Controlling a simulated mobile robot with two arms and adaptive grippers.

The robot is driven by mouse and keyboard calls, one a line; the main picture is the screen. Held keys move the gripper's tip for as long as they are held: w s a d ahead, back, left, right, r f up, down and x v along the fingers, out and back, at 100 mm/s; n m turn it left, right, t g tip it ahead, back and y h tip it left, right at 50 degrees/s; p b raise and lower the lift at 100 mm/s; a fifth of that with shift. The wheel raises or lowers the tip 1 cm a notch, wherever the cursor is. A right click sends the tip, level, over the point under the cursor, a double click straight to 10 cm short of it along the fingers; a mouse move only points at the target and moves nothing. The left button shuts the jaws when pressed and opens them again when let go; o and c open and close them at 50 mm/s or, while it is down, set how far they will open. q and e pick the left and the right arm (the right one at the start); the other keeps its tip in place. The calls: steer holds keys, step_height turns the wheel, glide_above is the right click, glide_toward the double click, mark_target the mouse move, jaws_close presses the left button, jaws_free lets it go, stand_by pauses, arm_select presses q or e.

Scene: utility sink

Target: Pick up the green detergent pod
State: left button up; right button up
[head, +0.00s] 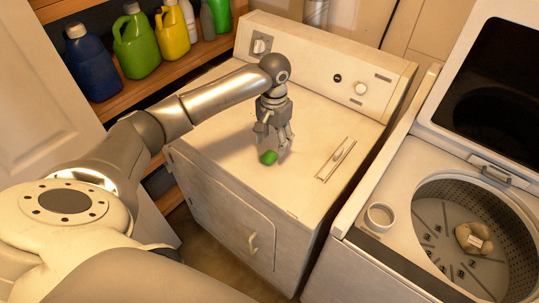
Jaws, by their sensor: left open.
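The green detergent pod (268,158) lies on the white top of the dryer (215,125), near its front edge. My left gripper (276,146) points down just above and beside the pod. Its fingers are open, and the pod shows in front of and slightly left of the fingertips. Whether the fingers touch the pod I cannot tell. My right gripper is not in view.
A lint-screen handle (337,158) is set in the dryer top to the right. An open washer (408,190) stands at the right, with a beige item (473,239) in its drum. A shelf (165,72) with several bottles stands behind left.

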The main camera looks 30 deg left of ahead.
mark_target(272, 152)
arm_select(q)
steer(key=shift+w+f, duration=0.1)
steer(key=shift+f, duration=0.25)
steer(key=f, duration=0.1)
steer(key=f+p, duration=0.1)
steer(key=f, duration=0.1)
steer(key=f+p, duration=0.1)
steer(key=shift+a+f, duration=0.2)
steer(key=shift+a, duration=0.1)
steer(key=shift+f, duration=0.3)
steer(key=shift+w+f, duration=0.1)
steer(key=shift+w, duration=0.05)
steer(key=shift+c, duration=1.4)
steer(key=c, duration=0.5)
steer(key=shift+c, duration=0.8)
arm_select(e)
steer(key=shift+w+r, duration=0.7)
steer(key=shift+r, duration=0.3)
